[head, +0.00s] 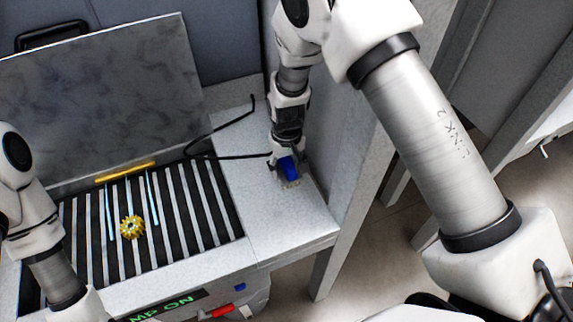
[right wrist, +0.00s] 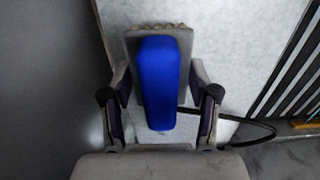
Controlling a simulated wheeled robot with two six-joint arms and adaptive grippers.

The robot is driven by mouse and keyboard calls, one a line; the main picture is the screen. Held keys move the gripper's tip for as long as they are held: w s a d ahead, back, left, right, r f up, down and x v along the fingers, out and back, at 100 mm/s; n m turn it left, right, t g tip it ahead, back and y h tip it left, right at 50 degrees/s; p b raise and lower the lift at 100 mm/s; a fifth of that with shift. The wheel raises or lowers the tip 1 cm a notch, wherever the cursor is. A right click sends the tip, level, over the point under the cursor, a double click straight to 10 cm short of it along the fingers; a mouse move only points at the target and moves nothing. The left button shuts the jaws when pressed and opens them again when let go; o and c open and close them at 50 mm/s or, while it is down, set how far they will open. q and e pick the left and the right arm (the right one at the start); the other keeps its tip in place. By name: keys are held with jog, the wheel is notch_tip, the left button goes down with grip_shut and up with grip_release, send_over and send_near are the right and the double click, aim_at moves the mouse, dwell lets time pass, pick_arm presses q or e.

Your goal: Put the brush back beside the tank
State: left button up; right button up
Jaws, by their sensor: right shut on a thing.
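The brush has a blue handle (head: 288,166) and a pale bristle end. My right gripper (head: 284,163) is shut on it and holds it pointing down, over or on the light grey side surface (head: 290,215) right of the tank (head: 222,215). I cannot tell whether the bristles touch the surface. In the right wrist view the blue brush (right wrist: 158,80) fills the space between the fingers, with a grey block and bristles at its far end. The tank has a striped rack and an open grey lid. My left arm is at the left edge; its gripper is out of view.
A yellow gear (head: 131,227) sits on the rack beside thin light-blue streaks. A yellow bar (head: 125,172) lies along the rack's back edge. A black hose (head: 228,156) runs behind my right gripper. A grey panel rises just right of the side surface, whose front is clear.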

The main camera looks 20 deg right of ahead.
aim_at(285, 160)
jog(key=shift+a+f, duration=0.1)
jog(key=shift+f, duration=0.15)
jog(key=o, duration=1.3)
jog(key=shift+o, duration=0.7)
notch_tip(285, 160, up, 7)
jog(key=p, duration=0.6)
jog(key=shift+w+r, duration=0.1)
jog(key=shift+a, duration=0.1)
